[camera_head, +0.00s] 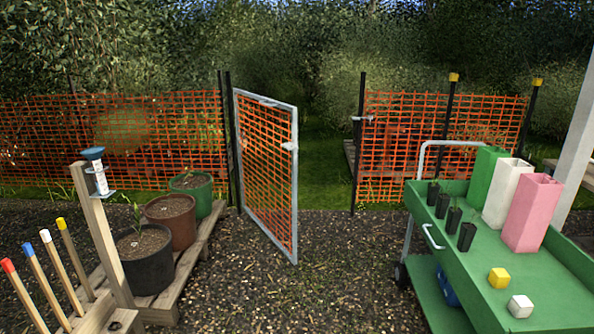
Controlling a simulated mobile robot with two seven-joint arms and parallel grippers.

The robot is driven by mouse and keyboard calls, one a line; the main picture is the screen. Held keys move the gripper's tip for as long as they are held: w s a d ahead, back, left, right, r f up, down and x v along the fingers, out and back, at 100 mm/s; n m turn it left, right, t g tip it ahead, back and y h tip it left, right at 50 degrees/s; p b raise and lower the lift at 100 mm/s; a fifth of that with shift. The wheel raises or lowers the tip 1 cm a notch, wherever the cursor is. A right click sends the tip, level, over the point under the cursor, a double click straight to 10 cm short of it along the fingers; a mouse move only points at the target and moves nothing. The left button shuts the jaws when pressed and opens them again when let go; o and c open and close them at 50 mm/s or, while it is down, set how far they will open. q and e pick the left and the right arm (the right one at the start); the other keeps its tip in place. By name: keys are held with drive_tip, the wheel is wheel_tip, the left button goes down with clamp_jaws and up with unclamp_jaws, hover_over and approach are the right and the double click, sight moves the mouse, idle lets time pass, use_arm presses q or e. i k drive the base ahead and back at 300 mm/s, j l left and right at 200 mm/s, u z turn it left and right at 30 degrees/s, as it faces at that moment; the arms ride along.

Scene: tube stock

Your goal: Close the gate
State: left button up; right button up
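The gate (266,170) is a grey metal frame filled with orange mesh. It hangs at its left side beside a dark post (230,140) and stands open, swung toward me, with its free edge nearest me. A small light latch piece (290,146) sits on the free edge. The gap between the gate and the right dark post (358,145) is open, with grass showing through. A small catch (362,118) is on the right post. Neither of my grippers is in view.
A green cart (536,306) with tree tubes, small black pots and two blocks stands at the right. A wooden pallet (203,243) with several plant pots is at the left, near coloured-tip stakes (32,282) and a rain gauge post (100,228). Gravel between them is clear.

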sight(292, 147)
drive_tip(key=i, duration=1.2)
drive_tip(key=i+u, duration=0.2)
drive_tip(key=i, duration=0.35)
drive_tip(key=i+l+u, duration=0.25)
drive_tip(key=i, duration=0.25)
drive_tip(key=i+l+z, duration=0.2)
drive_tip(key=i+z, duration=0.25)
drive_tip(key=i, duration=0.2)
drive_tip(key=i+z, duration=0.45)
drive_tip(key=i, duration=0.2)
